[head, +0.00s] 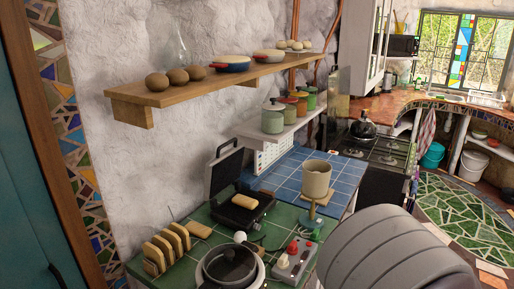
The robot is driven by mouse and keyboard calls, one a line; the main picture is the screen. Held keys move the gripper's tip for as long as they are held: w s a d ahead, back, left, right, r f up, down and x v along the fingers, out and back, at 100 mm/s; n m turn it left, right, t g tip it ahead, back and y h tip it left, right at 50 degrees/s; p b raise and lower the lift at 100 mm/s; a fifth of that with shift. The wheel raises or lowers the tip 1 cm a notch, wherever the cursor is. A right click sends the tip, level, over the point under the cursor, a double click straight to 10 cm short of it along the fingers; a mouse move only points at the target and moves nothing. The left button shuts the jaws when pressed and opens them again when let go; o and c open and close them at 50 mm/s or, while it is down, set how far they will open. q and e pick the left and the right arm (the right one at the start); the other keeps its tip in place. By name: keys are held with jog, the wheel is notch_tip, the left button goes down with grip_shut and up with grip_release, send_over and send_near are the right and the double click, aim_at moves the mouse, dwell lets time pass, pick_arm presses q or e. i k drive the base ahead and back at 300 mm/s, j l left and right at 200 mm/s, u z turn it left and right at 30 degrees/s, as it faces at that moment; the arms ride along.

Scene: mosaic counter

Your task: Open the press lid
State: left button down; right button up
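The sandwich press (241,212) stands on the green tiled counter, left of the blue tiled part. Its lid (225,171) is raised and tilts back towards the wall, so the press stands open. A slice of bread (245,202) lies on its dark lower plate. Neither of my grippers shows in the head view. A large grey ribbed part at the lower right looks like my own arm and hides part of the counter's right side.
Bread slices (167,247) stand in a row left of the press, with one slice (199,230) lying flat nearby. A pot (230,268), a control box with a red knob (294,262) and a beige cup on a stand (316,179) are close. A wooden shelf (205,91) hangs above.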

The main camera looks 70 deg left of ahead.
aim_at(223, 170)
jog(key=i+j+u, duration=0.1)
jog(key=i+u, duration=0.5)
jog(key=u, duration=0.2)
jog(key=i+u, duration=0.4)
jog(key=i+l+u, duration=0.15)
jog(key=u, duration=0.3)
jog(key=i+l+u, duration=0.4)
jog(key=k+j, duration=0.1)
